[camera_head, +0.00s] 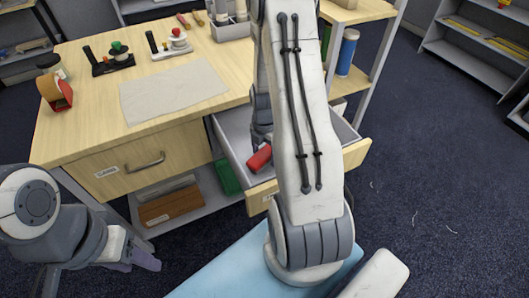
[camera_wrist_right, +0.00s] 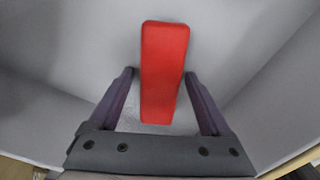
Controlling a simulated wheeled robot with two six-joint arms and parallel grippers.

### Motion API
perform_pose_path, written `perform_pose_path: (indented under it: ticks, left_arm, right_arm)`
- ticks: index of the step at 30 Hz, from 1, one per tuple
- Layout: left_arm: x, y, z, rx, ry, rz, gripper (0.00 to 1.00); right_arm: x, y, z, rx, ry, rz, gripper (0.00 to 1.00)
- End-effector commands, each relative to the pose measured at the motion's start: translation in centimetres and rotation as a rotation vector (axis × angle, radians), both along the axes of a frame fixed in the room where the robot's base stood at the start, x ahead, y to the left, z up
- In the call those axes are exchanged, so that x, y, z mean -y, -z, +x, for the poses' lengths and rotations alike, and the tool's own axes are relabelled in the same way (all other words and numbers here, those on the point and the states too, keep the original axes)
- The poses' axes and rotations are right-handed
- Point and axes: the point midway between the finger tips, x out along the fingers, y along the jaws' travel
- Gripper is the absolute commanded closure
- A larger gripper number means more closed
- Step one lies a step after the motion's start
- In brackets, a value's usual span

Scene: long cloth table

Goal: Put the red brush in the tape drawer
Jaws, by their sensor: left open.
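The red brush (camera_head: 259,158) is inside the open drawer (camera_head: 348,133) on the right of the desk. Its red body also shows in the right wrist view (camera_wrist_right: 164,65), above the grey drawer floor. My right gripper (camera_wrist_right: 159,75) reaches down into this drawer, with its two purple fingers spread on either side of the brush. A gap shows on the left side; the right fingertip looks very near the brush. In the head view my right arm hides part of the drawer. My left gripper (camera_head: 143,260) is open and empty, low at the left.
A closed drawer (camera_head: 130,167) with a label and handle is at the left of the desk. A grey cloth (camera_head: 173,92), a tape dispenser (camera_head: 56,92) and small stands are on the desktop. A shelf below holds brown and green items.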

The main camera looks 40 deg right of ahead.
Motion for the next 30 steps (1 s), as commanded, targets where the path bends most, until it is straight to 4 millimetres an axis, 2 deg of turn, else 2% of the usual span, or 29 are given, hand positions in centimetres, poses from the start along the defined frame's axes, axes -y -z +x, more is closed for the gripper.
perform_pose_path:
  ticks: [8,13,24,30]
  left_arm:
    - [0.0,0.0,0.0,0.0,0.0,0.0,0.5]
    - [0.0,-0.3,0.0,0.0,0.0,0.0,0.5]
    - [0.0,-0.9,0.0,0.0,0.0,0.0,0.5]
    - [0.0,-1.1,0.0,0.0,0.0,0.0,0.5]
  right_arm:
    - [0.0,-0.1,0.0,0.0,0.0,0.0,0.13]
    - [0.0,-1.2,0.1,0.002,0.0,-0.001,0.13]
    - [0.1,-8.8,0.1,0.006,0.0,-0.003,0.13]
    - [0.0,-11.6,0.1,0.002,0.0,-0.002,0.13]
